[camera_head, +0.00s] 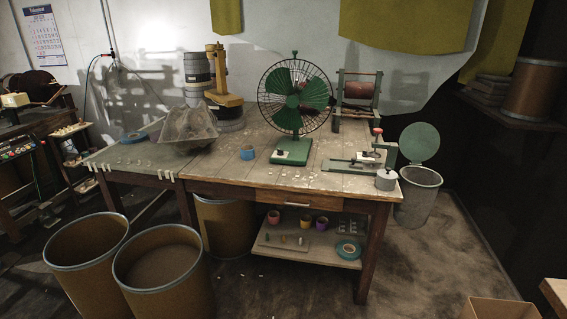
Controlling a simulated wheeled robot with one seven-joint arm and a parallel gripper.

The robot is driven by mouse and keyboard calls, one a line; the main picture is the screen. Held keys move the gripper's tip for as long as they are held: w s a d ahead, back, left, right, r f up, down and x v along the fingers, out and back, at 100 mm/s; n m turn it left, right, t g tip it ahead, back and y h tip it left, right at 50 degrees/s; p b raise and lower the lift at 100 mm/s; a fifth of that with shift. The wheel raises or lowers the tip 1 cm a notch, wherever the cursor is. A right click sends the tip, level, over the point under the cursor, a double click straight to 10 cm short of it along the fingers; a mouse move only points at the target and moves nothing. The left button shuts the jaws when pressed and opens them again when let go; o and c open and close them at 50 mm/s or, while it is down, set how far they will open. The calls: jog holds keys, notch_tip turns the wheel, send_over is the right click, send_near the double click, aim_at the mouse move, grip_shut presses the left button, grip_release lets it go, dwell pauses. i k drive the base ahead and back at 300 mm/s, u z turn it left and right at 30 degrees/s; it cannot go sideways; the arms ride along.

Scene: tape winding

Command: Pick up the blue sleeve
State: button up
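A small blue sleeve (248,153), shaped like a short ring, sits on the wooden worktable (225,168) near its front edge, left of the green fan (294,100). The sleeve looks free on its visible sides, with small pale bits scattered on the tabletop around it. My gripper is not in view, so where it is relative to the sleeve cannot be seen.
A grey scoop-like tray (187,128) stands behind and left of the sleeve. A green clamp tool (362,160) and a small lidded pot (386,180) are at the right. Brown drums (85,262) stand at front left. Floor in front of the table's right half looks open.

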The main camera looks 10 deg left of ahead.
aim_at(248, 153)
jog(key=u, duration=0.15)
jog(key=k, duration=0.1)
jog(key=z, duration=0.05)
jog(key=i, duration=1.1)
jog(key=u, duration=1.3)
jog(key=i, duration=1.15)
jog(key=u, duration=0.65)
